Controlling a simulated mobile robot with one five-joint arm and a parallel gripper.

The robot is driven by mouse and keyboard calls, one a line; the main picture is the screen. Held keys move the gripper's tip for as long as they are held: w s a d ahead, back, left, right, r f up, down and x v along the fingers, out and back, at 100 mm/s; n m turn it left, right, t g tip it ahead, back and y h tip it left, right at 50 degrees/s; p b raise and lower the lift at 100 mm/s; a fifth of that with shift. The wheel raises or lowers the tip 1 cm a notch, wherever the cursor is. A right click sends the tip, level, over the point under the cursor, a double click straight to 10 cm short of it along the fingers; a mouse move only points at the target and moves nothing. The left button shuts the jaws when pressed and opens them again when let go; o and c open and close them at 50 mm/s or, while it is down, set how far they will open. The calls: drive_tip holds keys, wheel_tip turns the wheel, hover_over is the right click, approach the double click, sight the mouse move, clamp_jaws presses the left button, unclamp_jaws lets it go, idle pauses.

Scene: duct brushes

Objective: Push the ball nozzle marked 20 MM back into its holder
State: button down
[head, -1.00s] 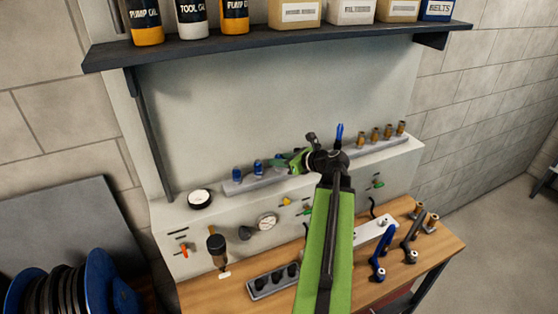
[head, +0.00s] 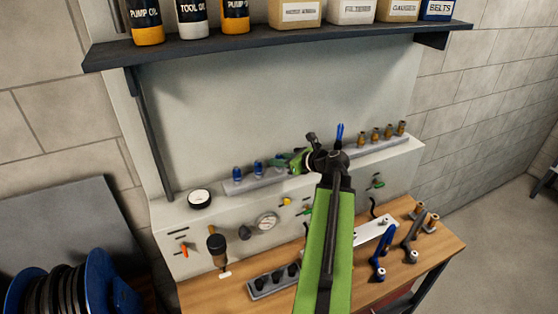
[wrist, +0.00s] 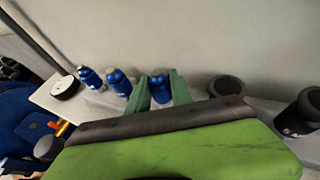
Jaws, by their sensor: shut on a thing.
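My gripper (wrist: 160,92) is shut on a blue ball nozzle (wrist: 158,87) in the wrist view, with one green finger on each side. The nozzle's lower part and any marking are hidden behind my gripper body, so I cannot read 20 MM or tell how deep it sits. In the head view my gripper (head: 290,161) is over the grey nozzle rail (head: 262,182). Two more blue nozzles stand left of it, one (wrist: 90,78) farther and one (wrist: 118,83) nearer. Dark, open ring-shaped holders (wrist: 226,86) stand to the right.
Several brass nozzles (head: 376,135) stand on the rail's right end. A blue upright piece (head: 339,131) rises behind my arm. A dark shelf (head: 280,44) with bottles and boxes overhangs the panel. A gauge (head: 267,222) and knobs are on the sloped front below.

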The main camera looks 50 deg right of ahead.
drive_tip(key=shift+f+b, duration=0.4)
drive_tip(key=shift+f, duration=0.1)
drive_tip(key=c, duration=1.1)
unclamp_jaws()
drive_tip(key=shift+r, duration=0.1)
